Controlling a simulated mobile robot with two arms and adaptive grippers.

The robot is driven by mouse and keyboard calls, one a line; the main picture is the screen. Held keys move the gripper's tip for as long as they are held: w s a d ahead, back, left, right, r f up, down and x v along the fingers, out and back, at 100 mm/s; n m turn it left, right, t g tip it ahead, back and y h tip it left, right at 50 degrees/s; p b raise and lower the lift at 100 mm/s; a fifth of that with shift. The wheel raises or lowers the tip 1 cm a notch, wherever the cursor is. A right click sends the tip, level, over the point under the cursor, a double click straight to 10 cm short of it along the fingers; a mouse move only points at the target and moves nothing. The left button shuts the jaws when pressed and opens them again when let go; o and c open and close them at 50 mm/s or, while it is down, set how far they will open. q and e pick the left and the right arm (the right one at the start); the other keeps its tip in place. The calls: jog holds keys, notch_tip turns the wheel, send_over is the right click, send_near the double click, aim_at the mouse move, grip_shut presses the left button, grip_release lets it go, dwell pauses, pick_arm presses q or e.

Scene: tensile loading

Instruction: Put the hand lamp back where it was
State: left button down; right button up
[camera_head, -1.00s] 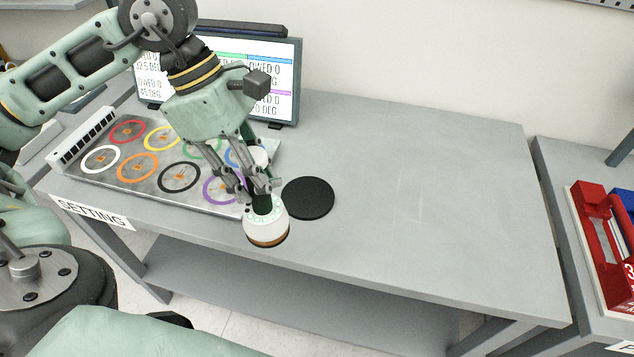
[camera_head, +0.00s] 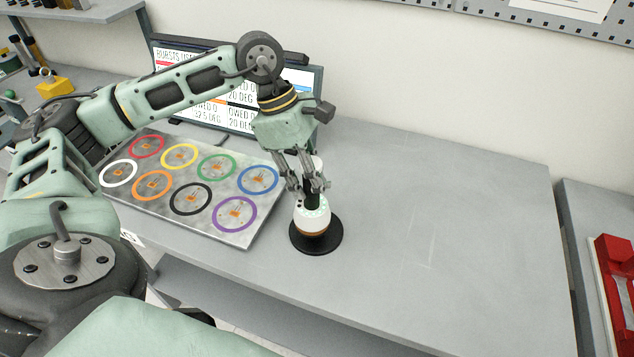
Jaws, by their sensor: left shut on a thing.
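The hand lamp (camera_head: 313,219) has a white and brown round head at its lower end and a dark grip above it. My left gripper (camera_head: 311,188) is shut on the lamp's dark grip and holds it roughly upright. The lamp's head is over the black round pad (camera_head: 331,247) on the grey table, and it hides part of the pad. I cannot tell whether the lamp touches the pad. My right gripper is not in view.
A metal board (camera_head: 240,238) with several coloured rings lies left of the lamp. A monitor (camera_head: 313,90) stands behind it. The grey table (camera_head: 440,220) is clear to the right. A red case (camera_head: 612,270) sits on another table at the far right.

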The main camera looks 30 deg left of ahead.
aim_at(322, 198)
pick_arm(q)
jog(key=shift+w+f, duration=0.25)
jog(key=shift+w, duration=0.5)
jog(key=shift+w+a+f+p, duration=0.15)
jog(key=shift+w+f+p, duration=0.15)
jog(key=shift+w+f, duration=0.1)
notch_tip(322, 198, down, 3)
jog(key=shift+s+p, duration=0.15)
jog(key=shift+p, duration=0.6)
jog(key=shift+f, duration=0.45)
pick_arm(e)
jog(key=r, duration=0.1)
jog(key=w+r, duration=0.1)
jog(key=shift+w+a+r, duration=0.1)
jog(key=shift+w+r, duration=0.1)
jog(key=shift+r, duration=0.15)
pick_arm(q)
jog(key=shift+f, duration=0.1)
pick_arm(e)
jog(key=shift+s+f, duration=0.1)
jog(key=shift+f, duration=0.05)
pick_arm(q)
jog(key=c, duration=1.9)
grip_release()
jog(key=shift+f, duration=0.15)
jog(key=o, duration=0.6)
jog(key=shift+c, duration=0.2)
